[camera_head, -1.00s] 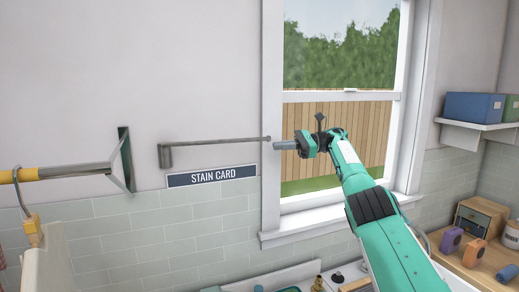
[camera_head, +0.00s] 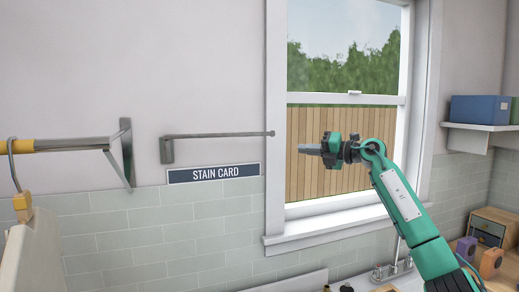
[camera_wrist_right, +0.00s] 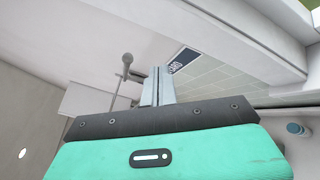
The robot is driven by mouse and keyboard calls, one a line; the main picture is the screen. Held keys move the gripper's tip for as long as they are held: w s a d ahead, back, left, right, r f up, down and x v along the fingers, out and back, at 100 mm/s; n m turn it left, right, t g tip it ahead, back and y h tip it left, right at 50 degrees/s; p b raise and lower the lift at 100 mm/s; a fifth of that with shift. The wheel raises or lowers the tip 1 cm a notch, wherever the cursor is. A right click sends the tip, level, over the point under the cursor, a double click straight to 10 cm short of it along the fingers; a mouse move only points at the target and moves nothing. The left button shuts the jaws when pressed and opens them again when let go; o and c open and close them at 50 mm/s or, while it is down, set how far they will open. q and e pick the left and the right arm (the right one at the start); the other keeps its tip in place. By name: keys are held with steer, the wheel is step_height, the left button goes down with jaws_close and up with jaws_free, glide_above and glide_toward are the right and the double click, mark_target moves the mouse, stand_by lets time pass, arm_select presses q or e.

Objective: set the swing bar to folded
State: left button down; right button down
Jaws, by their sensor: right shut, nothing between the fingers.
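The swing bar (camera_head: 225,135) is a thin grey metal rod on a wall bracket (camera_head: 167,151), above the STAIN CARD sign (camera_head: 213,173). It runs along the wall to the right and ends in a small knob (camera_head: 271,133) near the window frame. My right gripper (camera_head: 302,149) is shut and empty, in front of the window, a little right of and below the knob, and apart from it in the picture. In the right wrist view the shut fingers (camera_wrist_right: 157,87) point toward the wall, with the bar's knob (camera_wrist_right: 127,59) to their left. My left gripper is not in view.
A fixed rail with a yellow section (camera_head: 75,144) stands out at the left, with a cream cloth (camera_head: 32,258) hanging below it. The window sill (camera_head: 330,222) is under my right arm. A shelf with boxes (camera_head: 480,128) is at the right.

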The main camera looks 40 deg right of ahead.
steer(key=s+a+r+m+t+b, duration=0.25)
steer(key=s+a+m, duration=0.3)
steer(key=a, duration=0.55)
steer(key=p, duration=0.9)
glide_toward(247, 135)
steer(key=a+x, duration=0.1)
steer(key=x, duration=0.4)
steer(key=shift+w+d+r+n+g+y+p, duration=0.25)
steer(key=shift+w+d+g+y+p, duration=0.15)
steer(key=shift+d+g, duration=0.1)
